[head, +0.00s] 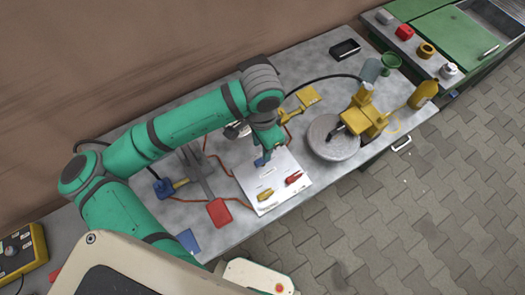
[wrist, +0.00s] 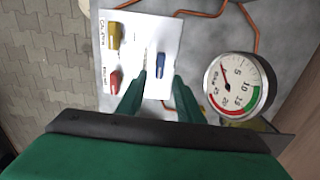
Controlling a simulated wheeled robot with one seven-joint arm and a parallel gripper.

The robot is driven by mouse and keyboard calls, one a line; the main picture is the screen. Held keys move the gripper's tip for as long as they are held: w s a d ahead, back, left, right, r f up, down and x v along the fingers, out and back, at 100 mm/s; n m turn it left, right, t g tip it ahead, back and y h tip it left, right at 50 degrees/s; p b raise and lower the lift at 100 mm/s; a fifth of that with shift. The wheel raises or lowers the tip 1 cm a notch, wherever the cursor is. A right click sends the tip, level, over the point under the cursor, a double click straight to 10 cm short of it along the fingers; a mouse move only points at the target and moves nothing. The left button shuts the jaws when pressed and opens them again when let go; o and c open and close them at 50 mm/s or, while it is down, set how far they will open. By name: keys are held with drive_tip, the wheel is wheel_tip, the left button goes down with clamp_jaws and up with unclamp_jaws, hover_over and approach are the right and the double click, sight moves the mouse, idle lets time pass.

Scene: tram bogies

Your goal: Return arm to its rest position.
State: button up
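My green arm reaches over the grey bench (head: 330,72) from the left in the head view. My gripper (head: 266,158) points down over a white board (head: 255,185). In the wrist view the two green fingers of my gripper (wrist: 161,77) stand apart, with gaps on both sides of a blue piece (wrist: 160,65). The blue piece lies on the white board (wrist: 140,30), just past the fingertips. A yellow piece (wrist: 114,36) and a red piece (wrist: 115,80) lie on the same board, clear of the fingers. How high the fingertips are above the board is hard to tell.
A round dial gauge (wrist: 238,86) is right of my fingers. A grey disc (head: 333,140) with a yellow fixture (head: 366,120) stands right of the board. A red-ended tool (head: 219,211) and a blue-ended cable (head: 163,187) lie left. The tiled floor (head: 410,220) is clear.

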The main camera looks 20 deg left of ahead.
wheel_tip(320, 180, up, 2)
drive_tip(key=shift+a+f, duration=0.1)
idle(0.6)
